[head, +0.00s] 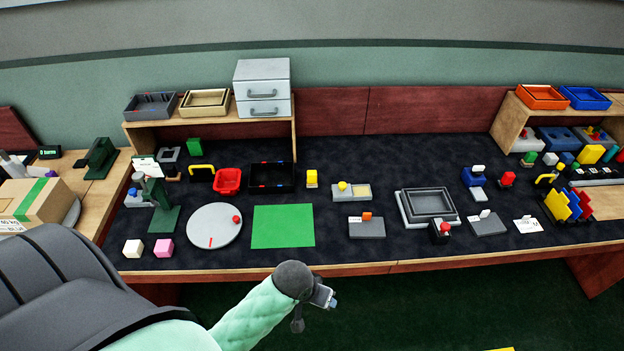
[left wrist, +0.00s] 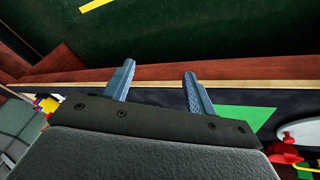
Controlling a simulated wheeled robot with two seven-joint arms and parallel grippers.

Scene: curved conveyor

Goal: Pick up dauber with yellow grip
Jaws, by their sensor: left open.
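A small round yellow grip (head: 343,186) stands on a grey holder with a beige pad, in the middle of the table in the head view. I cannot tell for certain which one is the dauber. My left gripper (head: 326,299) is in front of the table's front edge, well short of both yellow things. In the left wrist view its two fingers (left wrist: 159,70) are apart with nothing between them. My right gripper is not in view.
A green mat (head: 283,227) and a grey turntable (head: 214,226) lie at the table's front left. A black tray (head: 271,188) is behind the mat. A grey block with an orange piece (head: 366,228) and a grey square tray (head: 402,207) stand right of the mat.

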